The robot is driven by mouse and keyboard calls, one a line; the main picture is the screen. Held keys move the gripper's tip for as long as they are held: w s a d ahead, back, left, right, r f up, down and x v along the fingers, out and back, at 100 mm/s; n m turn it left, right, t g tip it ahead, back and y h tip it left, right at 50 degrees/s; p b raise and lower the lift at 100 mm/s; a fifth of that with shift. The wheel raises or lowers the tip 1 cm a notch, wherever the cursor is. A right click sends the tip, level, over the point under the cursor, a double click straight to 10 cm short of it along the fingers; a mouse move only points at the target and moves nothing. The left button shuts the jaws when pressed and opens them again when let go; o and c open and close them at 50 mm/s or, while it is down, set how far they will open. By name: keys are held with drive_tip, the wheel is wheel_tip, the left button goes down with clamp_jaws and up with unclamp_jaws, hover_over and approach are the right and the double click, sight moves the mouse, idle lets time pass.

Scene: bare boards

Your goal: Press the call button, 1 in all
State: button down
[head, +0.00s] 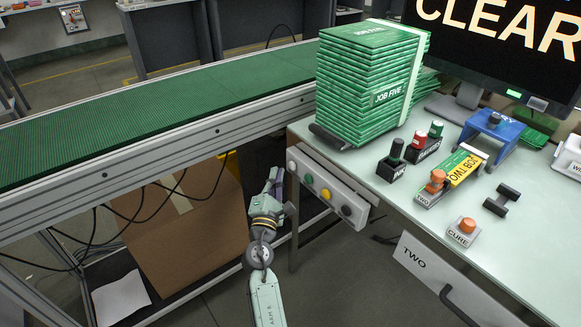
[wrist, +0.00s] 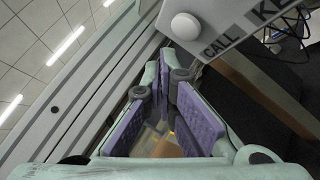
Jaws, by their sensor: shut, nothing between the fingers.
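The call button is a round white button at the left end of a light grey button panel (head: 330,188) on the table's front edge. In the head view the white button (head: 292,167) is just right of my gripper's tip. In the wrist view the call button (wrist: 185,26) is near the top, with the word CALL beside it. My gripper (head: 276,177) is shut and empty, apart from the panel. In the wrist view its purple-padded fingers (wrist: 166,72) close together below the button, and a gap shows between them and it.
A green conveyor (head: 160,115) runs at left. A cardboard box (head: 185,235) stands beneath it. A green stack (head: 365,90) stands on the table (head: 400,135).

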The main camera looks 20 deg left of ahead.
drive_tip(key=s+a, duration=0.2)
drive_tip(key=s, duration=0.1)
drive_tip(key=shift+s+a+b, duration=0.1)
drive_tip(key=shift+a+b, duration=0.1)
drive_tip(key=shift+b, duration=0.1)
idle(0.6)
